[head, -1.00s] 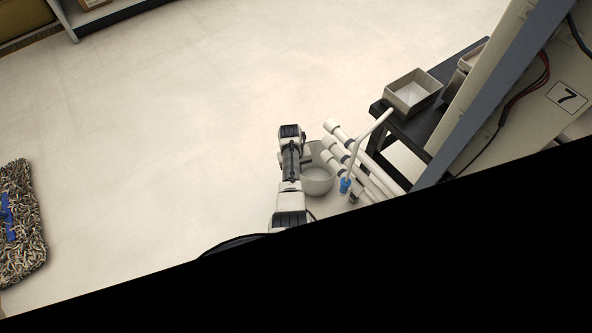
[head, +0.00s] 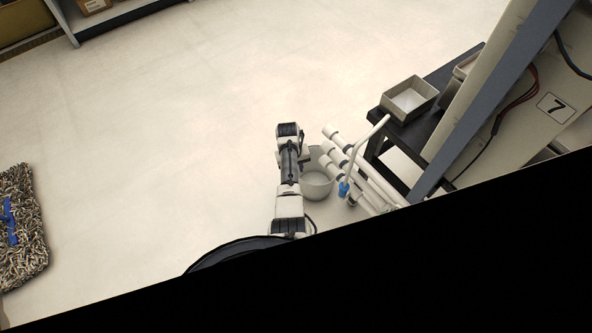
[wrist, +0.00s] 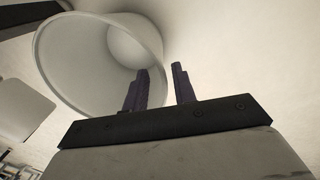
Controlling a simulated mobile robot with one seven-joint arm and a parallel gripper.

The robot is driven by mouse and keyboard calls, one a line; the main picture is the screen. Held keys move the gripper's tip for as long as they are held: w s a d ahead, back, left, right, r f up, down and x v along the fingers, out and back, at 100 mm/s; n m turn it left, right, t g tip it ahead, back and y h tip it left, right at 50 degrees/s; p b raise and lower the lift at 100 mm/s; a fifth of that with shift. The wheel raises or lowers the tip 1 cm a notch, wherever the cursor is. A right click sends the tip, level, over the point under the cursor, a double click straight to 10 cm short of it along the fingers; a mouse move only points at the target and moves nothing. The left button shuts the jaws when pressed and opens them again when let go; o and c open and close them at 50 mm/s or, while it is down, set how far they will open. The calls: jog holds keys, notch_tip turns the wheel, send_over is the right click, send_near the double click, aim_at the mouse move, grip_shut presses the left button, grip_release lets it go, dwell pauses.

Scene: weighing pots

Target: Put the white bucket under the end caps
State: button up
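The white bucket (head: 318,188) stands on the floor in the head view, just right of my arm and partly hidden by it. White pipes with end caps (head: 329,133) lie beside and partly over it; whether the caps are above its opening I cannot tell. In the wrist view the bucket (wrist: 85,60) fills the upper left with its mouth towards the camera. My gripper (wrist: 160,68) has its two dark fingers apart. The left finger overlaps the bucket's mouth and the right finger is outside its wall; contact with the wall is not clear.
A bent white pipe with a blue end (head: 344,189) stands by the bucket. A dark bench (head: 428,125) holds a grey tray (head: 388,101) at the right. A mop (head: 22,255) lies at the far left.

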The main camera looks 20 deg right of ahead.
notch_tip(320, 180, up, 8)
jog(key=p, duration=0.2)
jog(key=shift+a+r, duration=0.2)
jog(key=shift+a, duration=0.25)
